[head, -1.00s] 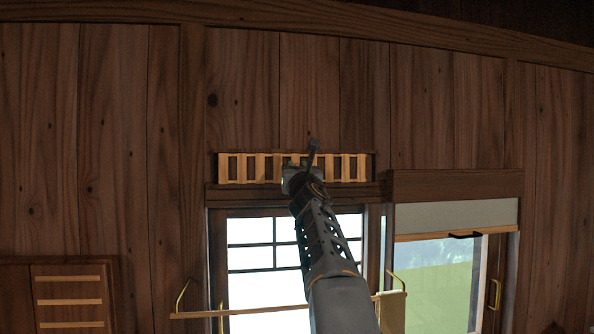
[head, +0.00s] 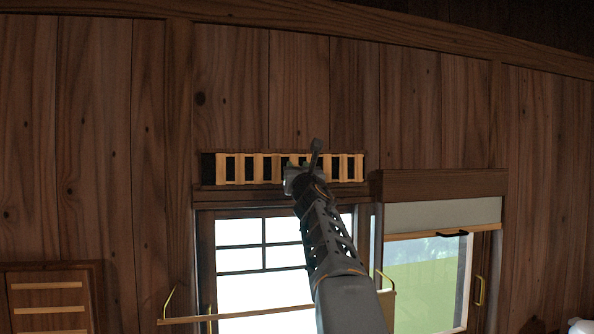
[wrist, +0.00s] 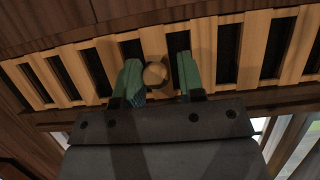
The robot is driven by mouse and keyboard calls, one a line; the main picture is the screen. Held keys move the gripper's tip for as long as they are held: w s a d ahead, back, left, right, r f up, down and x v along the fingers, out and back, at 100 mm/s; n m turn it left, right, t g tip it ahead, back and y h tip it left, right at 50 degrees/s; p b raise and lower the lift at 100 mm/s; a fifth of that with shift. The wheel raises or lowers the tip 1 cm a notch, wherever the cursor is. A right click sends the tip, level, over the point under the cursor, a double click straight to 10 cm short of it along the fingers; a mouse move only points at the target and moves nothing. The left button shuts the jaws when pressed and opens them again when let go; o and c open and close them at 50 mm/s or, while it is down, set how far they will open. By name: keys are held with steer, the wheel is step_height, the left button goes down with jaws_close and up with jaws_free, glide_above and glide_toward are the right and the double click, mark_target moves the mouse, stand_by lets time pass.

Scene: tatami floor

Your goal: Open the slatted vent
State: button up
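The slatted vent (head: 240,168) is a long row of light wooden slats in a dark frame above the window. Dark gaps show between its slats, and a dark strip of frame lies bare at its left end. The wrist view shows its slats (wrist: 105,62) and a round wooden knob (wrist: 155,74). My gripper (head: 304,163) is at the vent, right of its middle. In the wrist view its green fingers (wrist: 160,80) stand on both sides of the knob. The left finger is against or very near the knob; a small gap shows at the right finger.
Below the vent is a bright window (head: 262,245) with a wooden bar (head: 235,314) across its lower part. A pale blind (head: 440,215) hangs at the right. A slatted wooden panel (head: 48,285) is at the lower left. The plank wall around the vent is clear.

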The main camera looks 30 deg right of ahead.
steer(key=shift+o, duration=0.6)
steer(key=shift+d, duration=0.1)
steer(key=shift+o, duration=0.6)
steer(key=b+v, duration=0.6)
steer(key=v, duration=0.8)
steer(key=shift+w, duration=0.15)
